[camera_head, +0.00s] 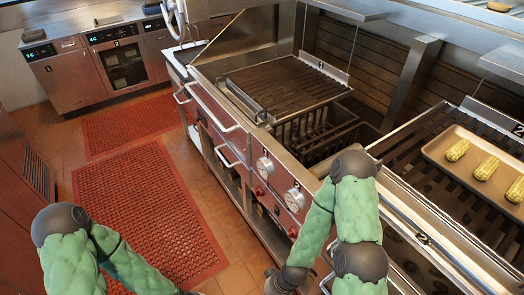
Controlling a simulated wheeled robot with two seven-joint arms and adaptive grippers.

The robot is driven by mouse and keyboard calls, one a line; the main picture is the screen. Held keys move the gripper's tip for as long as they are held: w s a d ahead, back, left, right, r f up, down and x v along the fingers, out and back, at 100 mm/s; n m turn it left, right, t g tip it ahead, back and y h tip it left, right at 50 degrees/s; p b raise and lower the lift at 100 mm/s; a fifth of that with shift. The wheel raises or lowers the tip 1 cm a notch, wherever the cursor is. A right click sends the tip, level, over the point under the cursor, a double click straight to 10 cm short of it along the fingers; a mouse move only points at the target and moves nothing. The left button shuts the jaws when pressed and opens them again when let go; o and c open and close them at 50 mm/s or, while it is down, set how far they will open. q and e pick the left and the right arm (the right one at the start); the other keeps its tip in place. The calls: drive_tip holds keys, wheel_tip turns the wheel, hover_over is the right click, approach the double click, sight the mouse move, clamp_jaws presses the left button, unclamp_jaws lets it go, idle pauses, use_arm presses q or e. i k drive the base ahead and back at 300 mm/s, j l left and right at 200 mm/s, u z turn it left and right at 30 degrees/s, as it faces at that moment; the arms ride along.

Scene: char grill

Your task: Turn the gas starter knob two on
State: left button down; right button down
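The char grill's front panel carries white-faced dials, one at the left (264,166) and one further right (294,199). Small red knobs sit near them, one (259,190) below the left dial and one (292,232) below the right dial. I cannot tell which knob is the gas starter knob two, or its setting. A "2" label (422,238) marks the right grill section, whose front is partly hidden by my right arm. My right gripper (271,283) is at the bottom edge, largely cut off, apart from the visible knobs. My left forearm runs out at the bottom; its gripper is out of view.
A tray (436,149) with several corn cobs lies on the right grill. The left grill has a raised grate (285,88) beside an open slatted bay. Front handles (212,108) stick out over the aisle. Red floor mats (150,215) cover clear floor at left.

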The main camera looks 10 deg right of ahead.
sight(293, 233)
drive_tip(key=i+j, duration=0.15)
drive_tip(key=j, duration=0.25)
drive_tip(key=i+j, duration=0.1)
drive_tip(key=j, duration=0.25)
drive_tip(key=i+j, duration=0.15)
drive_tip(key=j, duration=0.25)
drive_tip(key=i+j, duration=0.15)
drive_tip(key=j, duration=0.25)
drive_tip(key=i+j, duration=0.1)
drive_tip(key=j, duration=0.3)
drive_tip(key=j+z, duration=0.1)
drive_tip(key=z, duration=0.35)
drive_tip(key=j+z, duration=0.15)
drive_tip(key=z, duration=0.25)
drive_tip(key=i+j+z, duration=0.1)
drive_tip(key=z, duration=0.35)
